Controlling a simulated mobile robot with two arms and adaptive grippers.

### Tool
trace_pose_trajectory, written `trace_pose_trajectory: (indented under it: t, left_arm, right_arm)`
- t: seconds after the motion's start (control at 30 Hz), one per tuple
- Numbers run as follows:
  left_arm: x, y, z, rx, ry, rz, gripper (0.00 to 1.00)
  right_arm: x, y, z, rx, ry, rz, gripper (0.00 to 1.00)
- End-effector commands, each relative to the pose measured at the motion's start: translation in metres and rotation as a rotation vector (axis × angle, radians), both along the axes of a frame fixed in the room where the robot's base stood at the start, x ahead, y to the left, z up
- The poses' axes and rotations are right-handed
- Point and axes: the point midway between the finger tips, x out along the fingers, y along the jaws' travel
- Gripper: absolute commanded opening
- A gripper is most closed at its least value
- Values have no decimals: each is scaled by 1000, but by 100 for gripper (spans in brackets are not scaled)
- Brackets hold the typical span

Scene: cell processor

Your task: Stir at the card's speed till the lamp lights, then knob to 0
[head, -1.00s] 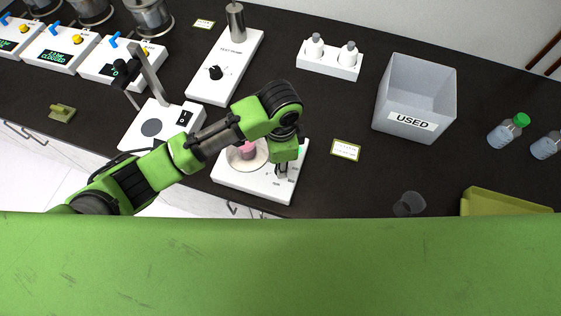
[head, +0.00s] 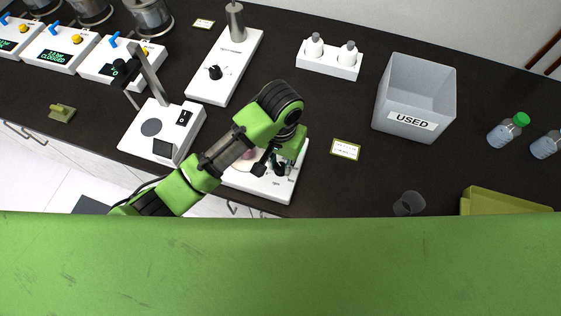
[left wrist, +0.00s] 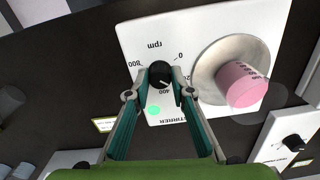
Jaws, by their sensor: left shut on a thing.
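The white stirrer (head: 284,190) stands at the counter's front edge, partly hidden by my arm in the head view. A pink vessel (left wrist: 244,84) sits on its round plate (left wrist: 205,75). The black rpm knob (left wrist: 160,75) has a scale from 0 to 800, and its pale mark seems to point near 400. The lamp (left wrist: 154,110) shows bright green. My left gripper (left wrist: 160,88) is shut on the knob, one finger at each side; it also shows in the head view (head: 275,163). The yellow-edged card (head: 345,149) lies right of the stirrer, its text too small to read. My right gripper is not in view.
A second white device (head: 160,131) stands left of the stirrer, and a test-pump unit (head: 226,66) behind. A grey USED bin (head: 415,95) stands at the back right. A dark cup (head: 409,203) and an olive tray (head: 505,203) are front right. Counter between card and cup is clear.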

Motion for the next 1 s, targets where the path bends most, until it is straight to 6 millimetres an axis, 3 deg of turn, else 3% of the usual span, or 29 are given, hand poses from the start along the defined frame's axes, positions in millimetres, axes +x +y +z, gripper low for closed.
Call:
trace_pose_trajectory:
  t: [0.6,1.0]
  left_arm:
    - [2,-2,3,-6,-5,567,0]
    - [2,-2,3,-6,-6,786,0]
  right_arm:
    - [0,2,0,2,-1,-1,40]
    - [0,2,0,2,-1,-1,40]
